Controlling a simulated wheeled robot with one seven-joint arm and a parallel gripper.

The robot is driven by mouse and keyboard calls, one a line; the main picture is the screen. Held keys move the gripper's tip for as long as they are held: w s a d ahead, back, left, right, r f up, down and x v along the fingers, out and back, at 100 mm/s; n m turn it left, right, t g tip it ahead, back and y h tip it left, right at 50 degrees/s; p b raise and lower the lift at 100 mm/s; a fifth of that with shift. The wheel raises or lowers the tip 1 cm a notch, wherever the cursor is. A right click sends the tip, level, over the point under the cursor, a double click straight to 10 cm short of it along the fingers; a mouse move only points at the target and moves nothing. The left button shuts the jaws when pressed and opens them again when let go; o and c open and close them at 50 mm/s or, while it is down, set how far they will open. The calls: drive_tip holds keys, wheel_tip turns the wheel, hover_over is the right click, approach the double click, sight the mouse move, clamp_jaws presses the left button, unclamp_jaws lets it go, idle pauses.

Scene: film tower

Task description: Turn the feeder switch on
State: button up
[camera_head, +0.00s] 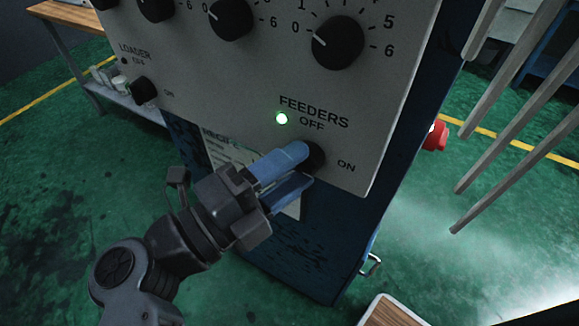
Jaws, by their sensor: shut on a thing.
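The feeder switch (316,156) is a black round knob at the lower right of the grey control panel, with the FEEDERS label (313,111) above it. OFF is printed above the knob and ON to its right.
The loader knob (143,90) is on the panel's left, and several dials, such as the right one (338,42), line the top. A red part (436,135) sticks out at the cabinet's right side. Grey bars (510,100) slant at the right. A wooden surface (391,312) is at the bottom.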

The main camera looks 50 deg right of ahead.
drive_tip(key=o, duration=1.1)
drive_tip(key=shift+c, duration=0.2)
drive_tip(key=b+v, duration=0.1)
drive_tip(key=v, duration=0.6)
drive_tip(key=shift+a, duration=0.4)
drive_tip(key=shift+w, duration=0.1)
